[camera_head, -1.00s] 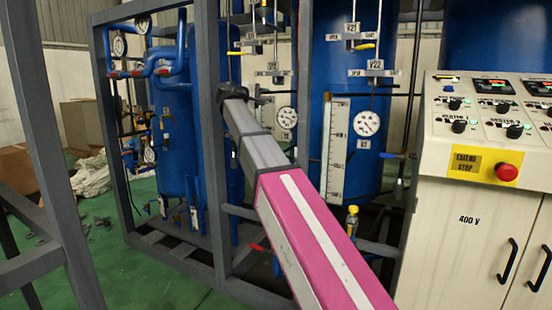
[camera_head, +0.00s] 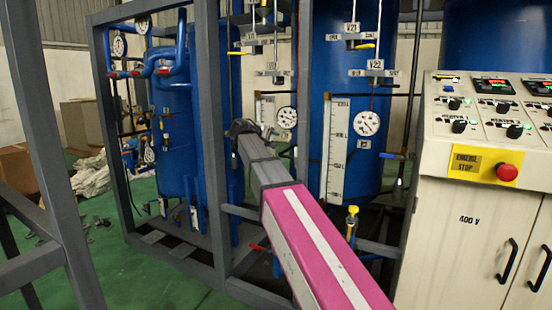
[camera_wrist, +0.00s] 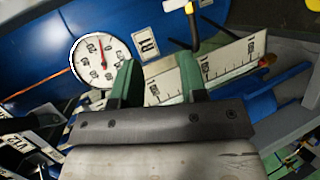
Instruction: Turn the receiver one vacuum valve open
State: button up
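My gripper (camera_wrist: 157,78) shows in the wrist view as two green fingers set apart, with nothing between them. In the head view the far end of my arm is in front of the blue tanks, and its fingers cannot be made out. Valves with yellow handles show in the head view, one at the upper left (camera_head: 237,53) and one under the V21 tag (camera_head: 364,46). I cannot tell which is the receiver one vacuum valve. In the wrist view a yellow handle on a dark stem (camera_wrist: 194,30) lies beyond the fingers, apart from them.
A round gauge (camera_wrist: 101,61) and a white level scale (camera_wrist: 225,62) lie beyond the fingers in the wrist view. Grey frame posts (camera_head: 209,150) stand close to my arm. A control cabinet (camera_head: 470,240) with a red stop button (camera_head: 507,172) stands at the right.

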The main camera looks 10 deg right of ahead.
notch_tip(320, 180, down, 7)
jog(key=s+d+y, duration=0.1)
jog(key=shift+s+d+f+g, duration=0.15)
jog(key=shift+s+d+g, duration=0.05)
jog(key=shift+g, duration=0.2)
